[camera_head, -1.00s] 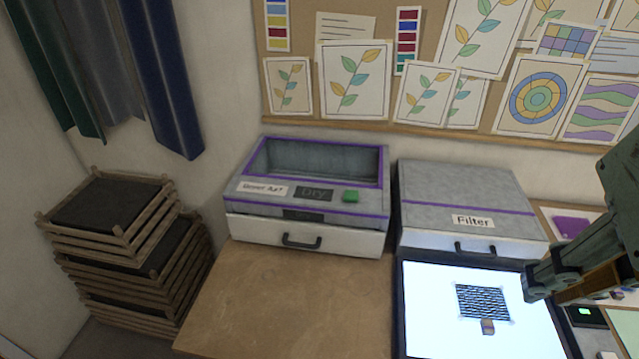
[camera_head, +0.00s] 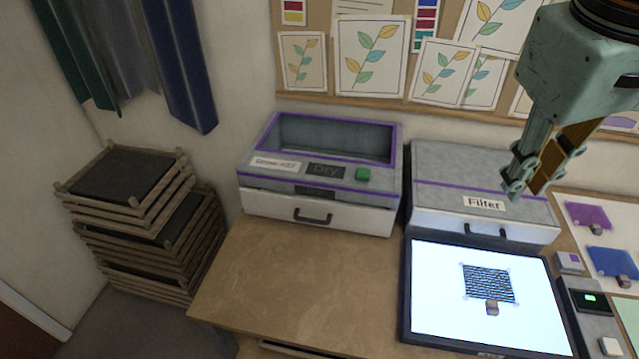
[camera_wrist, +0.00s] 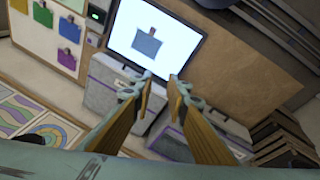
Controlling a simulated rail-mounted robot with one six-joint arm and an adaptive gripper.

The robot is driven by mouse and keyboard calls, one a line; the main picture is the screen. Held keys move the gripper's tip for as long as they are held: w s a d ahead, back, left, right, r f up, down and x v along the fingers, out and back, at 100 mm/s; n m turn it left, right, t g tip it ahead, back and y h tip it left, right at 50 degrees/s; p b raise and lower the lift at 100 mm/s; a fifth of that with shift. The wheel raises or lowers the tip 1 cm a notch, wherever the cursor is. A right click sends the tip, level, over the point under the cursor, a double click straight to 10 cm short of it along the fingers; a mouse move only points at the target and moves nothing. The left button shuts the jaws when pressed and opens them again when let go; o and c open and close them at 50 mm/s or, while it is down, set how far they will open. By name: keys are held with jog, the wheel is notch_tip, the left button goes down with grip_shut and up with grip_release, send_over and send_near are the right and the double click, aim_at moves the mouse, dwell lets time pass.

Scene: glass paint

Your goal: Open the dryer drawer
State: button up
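The dryer (camera_head: 272,163) is a grey box with purple trim, a dark window on top, a "Dry" label and a green button (camera_head: 362,174). Its white front drawer (camera_head: 262,207) is closed, with a dark handle (camera_head: 313,217) in the middle. My gripper (camera_head: 523,188) is at the upper right in the head view, above the filter box and well to the right of the dryer. In the wrist view its two fingers (camera_wrist: 158,88) are apart with nothing between them, so it is open and empty.
The filter box (camera_head: 440,190) stands right of the dryer. A lit screen (camera_head: 430,300) lies on the table in front of it. Stacked wooden frames (camera_head: 150,210) stand left of the table. The wooden tabletop (camera_head: 290,275) before the dryer is clear. Colour samples (camera_head: 588,216) lie at the right.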

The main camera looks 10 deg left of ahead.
jog(key=w+a+f+n+h+p, duration=0.1)
jog(key=w+a+f+n, duration=0.25)
jog(key=w, duration=0.55)
jog(key=w+a+f+n+h, duration=0.15)
jog(key=w+a, duration=0.35)
jog(key=w, duration=0.5)
jog(key=n+p, duration=0.5)
jog(key=n, duration=0.4)
send_over(310, 220)
jog(key=s+a, duration=0.3)
jog(key=a, duration=0.3)
notch_tip(310, 220, down, 21)
jog(key=shift+w+f+g+h, duration=0.2)
jog(key=shift+w+g+h, duration=0.05)
jog(key=shift+g+h, duration=0.15)
jog(key=shift+x, duration=6.9)
jog(key=shift+a, duration=0.1)
